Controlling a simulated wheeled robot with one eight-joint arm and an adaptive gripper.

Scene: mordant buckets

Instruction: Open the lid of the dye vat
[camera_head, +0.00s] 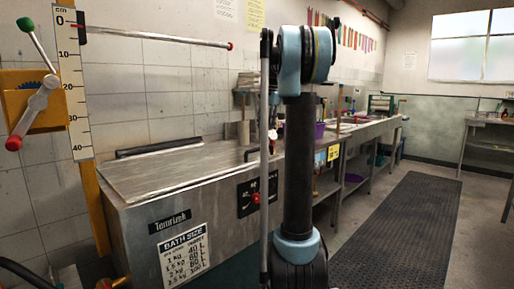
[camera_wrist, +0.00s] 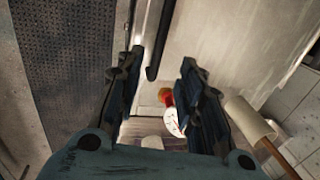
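The dye vat (camera_head: 180,235) is a steel box at the left in the head view, with a "Bath size" sheet on its front. Its flat metal lid (camera_head: 170,175) lies closed on top. In the wrist view, a pale metal surface (camera_wrist: 225,45), seemingly the lid, fills the upper right. A black bar (camera_wrist: 158,45), seemingly the lid's handle, runs along its edge. My gripper (camera_wrist: 158,65) is open, and the bar's end shows between its fingertips. I cannot tell whether they touch it.
A yellow post with a scale (camera_head: 75,90) and a red-tipped lever stands left of the vat. A long bench (camera_head: 350,130) runs along the wall beyond. A dark mat (camera_head: 400,235) covers open floor at right.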

